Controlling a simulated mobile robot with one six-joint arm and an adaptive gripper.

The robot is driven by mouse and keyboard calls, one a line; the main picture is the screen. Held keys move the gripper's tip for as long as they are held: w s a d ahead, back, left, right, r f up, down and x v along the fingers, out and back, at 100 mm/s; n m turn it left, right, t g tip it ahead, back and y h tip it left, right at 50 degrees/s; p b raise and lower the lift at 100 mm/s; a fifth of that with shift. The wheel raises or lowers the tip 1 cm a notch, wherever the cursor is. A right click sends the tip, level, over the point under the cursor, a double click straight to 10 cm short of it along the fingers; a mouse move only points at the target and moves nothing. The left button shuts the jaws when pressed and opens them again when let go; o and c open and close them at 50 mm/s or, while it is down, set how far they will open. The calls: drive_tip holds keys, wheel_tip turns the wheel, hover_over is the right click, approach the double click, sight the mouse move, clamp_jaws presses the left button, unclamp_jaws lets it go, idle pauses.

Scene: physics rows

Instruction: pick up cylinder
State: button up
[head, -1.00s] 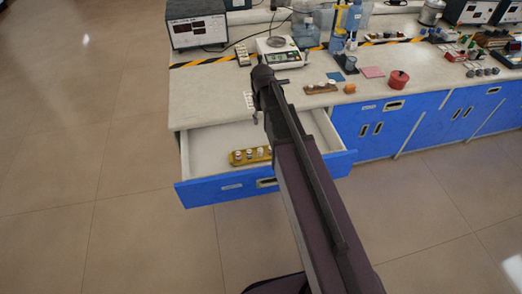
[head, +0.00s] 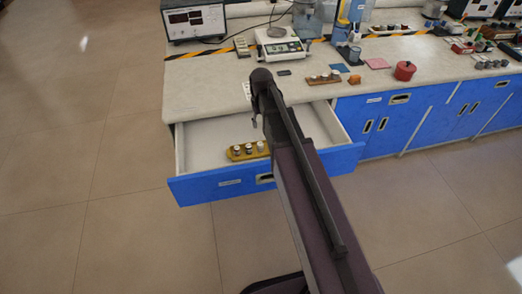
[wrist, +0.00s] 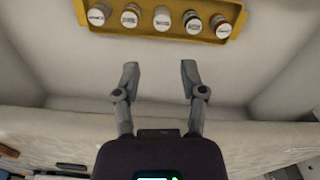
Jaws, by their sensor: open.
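Several small white-capped cylinders (wrist: 162,20) stand in a row in a yellow tray (wrist: 185,36) at the top of the wrist view. In the head view, the cylinders (head: 249,148) and tray (head: 232,157) are inside the open blue-fronted drawer (head: 205,190), partly hidden by my arm. Which cylinder the task means cannot be told. My gripper (wrist: 159,68) is open and empty, its two fingers apart, over the pale drawer floor. In the wrist view its fingertips lie below the row, apart from the tray. In the head view my arm mostly hides the gripper.
The bench top (head: 205,85) lies behind the drawer. It holds a balance (head: 280,48), a wooden block with small pieces (head: 323,79) and a red pot (head: 404,70). Blue cabinets (head: 390,125) stand to the right. The drawer's left part is clear.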

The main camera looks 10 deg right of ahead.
sight(260, 144)
idle(0.4)
wheel_tip(260, 144, down, 9)
drive_tip(key=b, duration=0.8)
drive_tip(key=shift+r, duration=0.15)
drive_tip(key=shift+b, duration=0.35)
drive_tip(key=shift+a+f+b, duration=0.15)
drive_tip(key=shift+f+b, duration=2.35)
drive_tip(key=shift+f, duration=0.1)
drive_tip(key=c, duration=0.7)
